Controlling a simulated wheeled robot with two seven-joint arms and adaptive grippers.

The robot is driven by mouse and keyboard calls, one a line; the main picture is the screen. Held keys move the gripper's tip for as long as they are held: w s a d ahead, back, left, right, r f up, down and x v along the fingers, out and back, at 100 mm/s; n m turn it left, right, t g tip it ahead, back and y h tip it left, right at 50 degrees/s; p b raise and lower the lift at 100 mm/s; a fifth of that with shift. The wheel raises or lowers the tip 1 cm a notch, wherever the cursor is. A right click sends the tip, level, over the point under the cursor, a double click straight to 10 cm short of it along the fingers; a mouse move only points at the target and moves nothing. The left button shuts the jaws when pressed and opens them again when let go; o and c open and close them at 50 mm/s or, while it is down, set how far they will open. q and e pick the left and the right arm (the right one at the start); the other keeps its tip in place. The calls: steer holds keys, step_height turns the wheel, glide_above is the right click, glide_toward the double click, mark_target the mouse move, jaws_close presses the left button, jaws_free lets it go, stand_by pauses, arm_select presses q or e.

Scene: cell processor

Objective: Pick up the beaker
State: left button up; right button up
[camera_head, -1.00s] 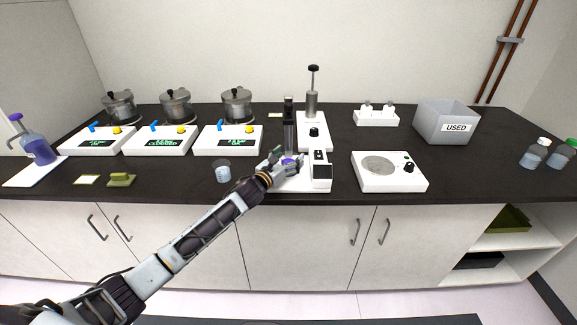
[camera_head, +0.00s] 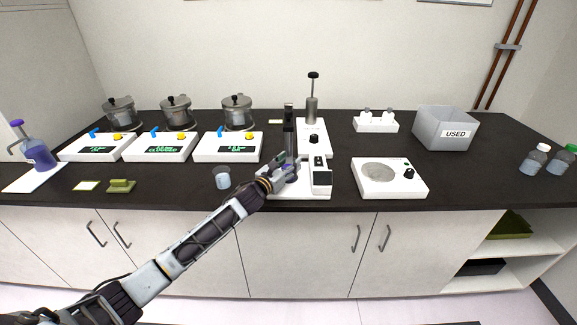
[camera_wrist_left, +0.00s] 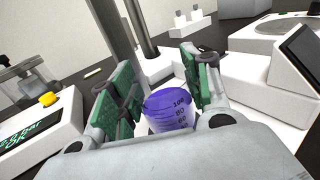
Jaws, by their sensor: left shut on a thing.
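A graduated beaker of purple liquid (camera_wrist_left: 168,115) stands between the green-padded fingers of my left gripper (camera_wrist_left: 158,88) in the left wrist view. The gripper is shut on it. In the head view my left gripper (camera_head: 287,168) is over the white base of a stand device (camera_head: 310,190), and only a little of the purple beaker shows between its fingers. I cannot tell whether the beaker touches the base. A second beaker with pale liquid (camera_head: 222,177) stands on the counter left of the gripper. My right gripper is not in view.
A dark upright post (camera_head: 289,130) rises close behind the gripper. A white plate device (camera_head: 389,178) is to the right, and a grey USED bin (camera_head: 445,128) behind it. Several pots and white control boxes (camera_head: 228,147) line the left. A purple-filled bottle (camera_head: 38,155) stands far left.

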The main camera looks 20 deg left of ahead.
arm_select(q)
steer(key=shift+r, duration=0.45)
steer(key=shift+s, duration=0.1)
steer(key=shift+s+a, duration=0.2)
steer(key=shift+s, duration=0.35)
steer(key=b+v, duration=0.1)
steer(key=v, duration=0.8)
steer(key=shift+s+r, duration=0.1)
steer(key=shift+s, duration=0.05)
steer(key=shift+s+a, duration=0.25)
steer(key=shift+s, duration=0.45)
steer(key=shift+v, duration=1.05)
steer(key=v, duration=0.3)
steer(key=shift+s+a+b, duration=0.1)
steer(key=shift+s+b, duration=0.2)
steer(key=shift+b, duration=0.05)
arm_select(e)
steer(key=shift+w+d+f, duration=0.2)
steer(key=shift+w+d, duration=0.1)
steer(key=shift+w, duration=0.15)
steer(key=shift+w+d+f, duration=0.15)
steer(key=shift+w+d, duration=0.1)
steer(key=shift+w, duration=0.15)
